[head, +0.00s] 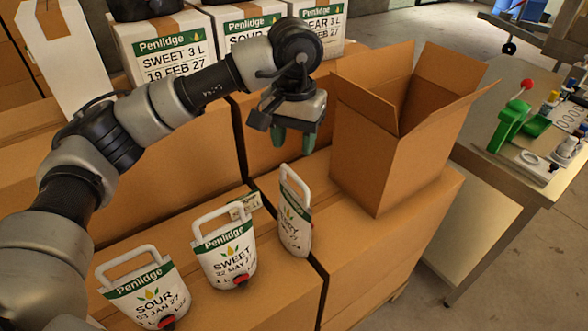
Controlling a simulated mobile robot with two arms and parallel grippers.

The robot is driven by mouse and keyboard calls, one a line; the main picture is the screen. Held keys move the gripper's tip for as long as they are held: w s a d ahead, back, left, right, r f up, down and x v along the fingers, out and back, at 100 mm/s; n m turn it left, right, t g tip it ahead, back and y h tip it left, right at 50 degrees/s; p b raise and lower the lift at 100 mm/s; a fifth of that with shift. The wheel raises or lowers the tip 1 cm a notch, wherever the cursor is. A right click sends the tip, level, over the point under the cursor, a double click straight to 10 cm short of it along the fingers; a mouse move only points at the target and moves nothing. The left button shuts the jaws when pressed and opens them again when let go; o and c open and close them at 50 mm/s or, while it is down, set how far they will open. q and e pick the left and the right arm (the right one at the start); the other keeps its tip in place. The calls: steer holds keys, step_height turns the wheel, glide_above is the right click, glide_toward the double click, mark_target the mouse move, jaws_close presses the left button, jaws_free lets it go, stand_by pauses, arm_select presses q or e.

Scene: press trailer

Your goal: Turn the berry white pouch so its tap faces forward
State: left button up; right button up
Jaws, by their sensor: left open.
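The berry white pouch (295,228) stands on the brown cartons, at the right end of a row of pouches. It has a white loop handle, and its label ends in "RY". It is seen turned, narrower than the other two, and its tap is not clearly visible. My left gripper (294,142) hangs above and behind this pouch with its green fingers pointing down. It is open, apart from the pouch, and nothing shows between the fingers. My right gripper is out of view.
The sweet pouch (226,256) and the sour pouch (146,290) stand to the left, with red taps facing forward. An open carton (376,150) stands right of the berry pouch. White Penlidge boxes (170,58) line the back. A metal bench (515,180) with tools is at right.

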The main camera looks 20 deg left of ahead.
mark_target(295, 174)
arm_select(q)
steer(key=n, duration=0.1)
steer(key=n+p, duration=0.1)
steer(key=n, duration=0.1)
steer(key=n+p, duration=0.1)
steer(key=shift+d+r, duration=0.1)
steer(key=shift+r, duration=0.2)
steer(key=n+p, duration=0.4)
steer(key=n, duration=0.2)
steer(key=shift+p, duration=0.35)
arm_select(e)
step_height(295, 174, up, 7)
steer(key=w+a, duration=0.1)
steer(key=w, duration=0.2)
arm_select(q)
steer(key=shift+n, duration=0.6)
step_height(295, 174, down, 6)
steer(key=shift+f+b, duration=0.25)
steer(key=shift+b, duration=0.8)
step_height(295, 174, down, 3)
steer(key=b, duration=0.2)
steer(key=shift+w+b, duration=0.1)
steer(key=shift+b, duration=0.25)
steer(key=shift+f+b, duration=0.55)
steer(key=shift+b, duration=0.15)
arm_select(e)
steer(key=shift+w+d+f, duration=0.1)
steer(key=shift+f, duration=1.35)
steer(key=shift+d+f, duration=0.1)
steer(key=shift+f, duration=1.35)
